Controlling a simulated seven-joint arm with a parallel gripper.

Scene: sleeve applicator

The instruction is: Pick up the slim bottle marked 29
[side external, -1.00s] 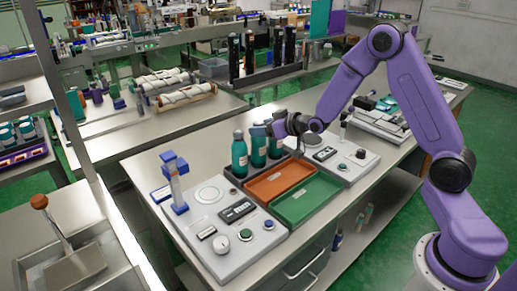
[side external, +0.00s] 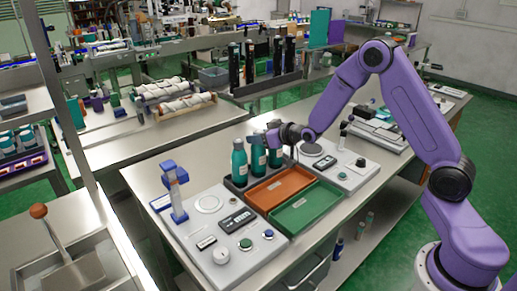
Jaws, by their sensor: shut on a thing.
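Three slim teal bottles with dark caps and pale labels stand in a row in a dark rack behind the trays: a left bottle (side external: 239,162), a middle bottle (side external: 258,157) and a right bottle (side external: 275,157). The labels are too small to read, so I cannot tell which is marked 29. My gripper (side external: 273,133) reaches in from the right and is shut at the top of the right bottle, which looks upright and still at rack level. The fingers' contact is partly hidden.
An orange tray (side external: 278,188) and a green tray (side external: 307,208) lie in front of the bottles. A grey device panel (side external: 225,225) with a blue-clamped post (side external: 176,190) stands left. Another panel (side external: 340,165) stands right. The steel bench has clear room at back left.

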